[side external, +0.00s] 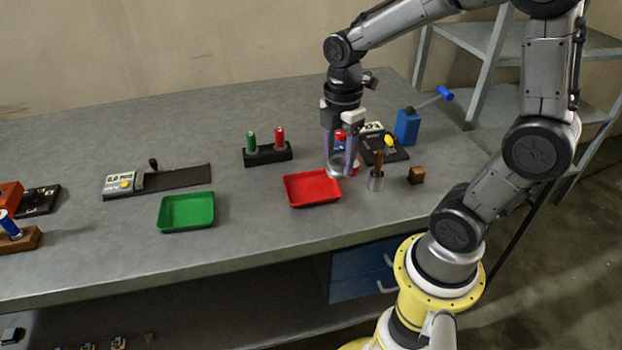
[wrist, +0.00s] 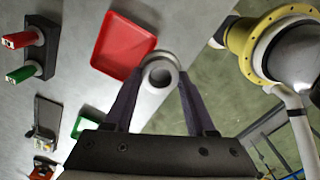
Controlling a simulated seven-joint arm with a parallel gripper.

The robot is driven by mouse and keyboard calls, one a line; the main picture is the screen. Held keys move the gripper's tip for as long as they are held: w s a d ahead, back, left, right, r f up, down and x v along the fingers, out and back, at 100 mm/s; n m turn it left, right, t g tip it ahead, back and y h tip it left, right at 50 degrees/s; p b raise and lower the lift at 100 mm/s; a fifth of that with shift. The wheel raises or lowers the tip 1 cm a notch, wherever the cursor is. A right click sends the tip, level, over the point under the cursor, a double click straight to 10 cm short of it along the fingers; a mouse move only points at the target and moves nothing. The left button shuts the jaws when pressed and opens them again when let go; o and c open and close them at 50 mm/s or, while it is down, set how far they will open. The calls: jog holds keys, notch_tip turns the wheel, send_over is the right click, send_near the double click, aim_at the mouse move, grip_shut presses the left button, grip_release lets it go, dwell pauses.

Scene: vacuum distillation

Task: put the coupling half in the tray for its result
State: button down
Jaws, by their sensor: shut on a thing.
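My gripper (side external: 340,167) is shut on the coupling half (side external: 337,172), a pale grey metal ring-shaped piece. In the wrist view the coupling half (wrist: 158,76) sits between the fingertips, its round hole facing the camera. It is held above the bench, just right of the red tray (side external: 312,201) in the side view. The red tray also shows in the wrist view (wrist: 124,45), to the upper left of the piece. The green tray (side external: 187,212) stands further left, and part of it shows in the wrist view (wrist: 82,125). Both trays look empty.
A black holder (side external: 267,154) with a green and a red cylinder stands behind the trays. A gauge with a display (side external: 120,184) is at left. Behind my gripper is another display device (side external: 374,128) and a blue box (side external: 407,127).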

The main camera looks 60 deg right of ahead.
jog(key=w+f, duration=0.2)
jog(key=w+d+f, duration=0.1)
jog(key=w+f, duration=0.3)
jog(key=w, duration=0.1)
jog(key=shift+d+f, duration=0.25)
jog(key=shift+w+f, duration=0.15)
jog(key=shift+f, duration=0.8)
jog(key=shift+w+f, duration=0.15)
jog(key=shift+f, duration=0.75)
jog(key=shift+c, duration=1.1)
grip_release()
jog(key=shift+f, duration=0.15)
